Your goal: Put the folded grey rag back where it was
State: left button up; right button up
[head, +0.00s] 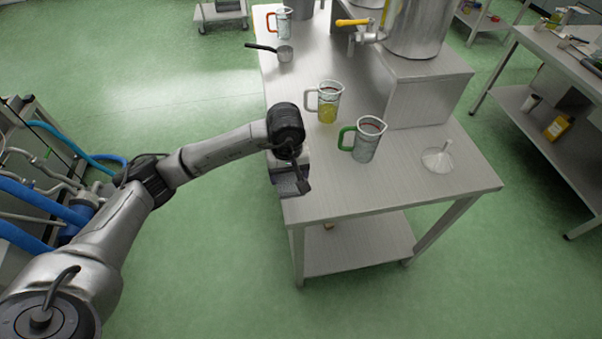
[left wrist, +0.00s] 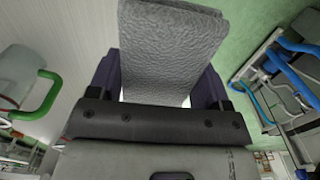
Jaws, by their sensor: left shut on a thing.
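The folded grey rag (left wrist: 168,48) fills the upper middle of the left wrist view, a thick textured grey strip between the dark fingers. My left gripper (head: 290,184) is shut on it at the left edge of the steel table (head: 345,195), near its front left corner. In the head view the wrist and gripper hide most of the rag. I cannot tell whether the rag touches the tabletop. My right gripper is not in view.
A green-handled jug (head: 367,141), a jug with yellow liquid (head: 328,103) and a funnel (head: 437,158) stand right of my gripper. The table's front is bare.

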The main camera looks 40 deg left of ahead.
pick_arm(q)
jog(key=w+a+f, duration=0.1)
jog(key=w+f, duration=0.1)
jog(key=w, duration=0.1)
jog(key=w+a+f+b, duration=0.1)
jog(key=w+f, duration=0.1)
jog(key=w, duration=0.1)
jog(key=w+a+f, duration=0.1)
jog(key=w, duration=0.2)
jog(key=shift+a+f, duration=0.25)
jog(key=shift+f, duration=0.15)
jog(key=shift+f+b, duration=0.45)
jog(key=shift+f, duration=1.6)
jog(key=shift+f, duration=0.1)
jog(key=o, duration=0.9)
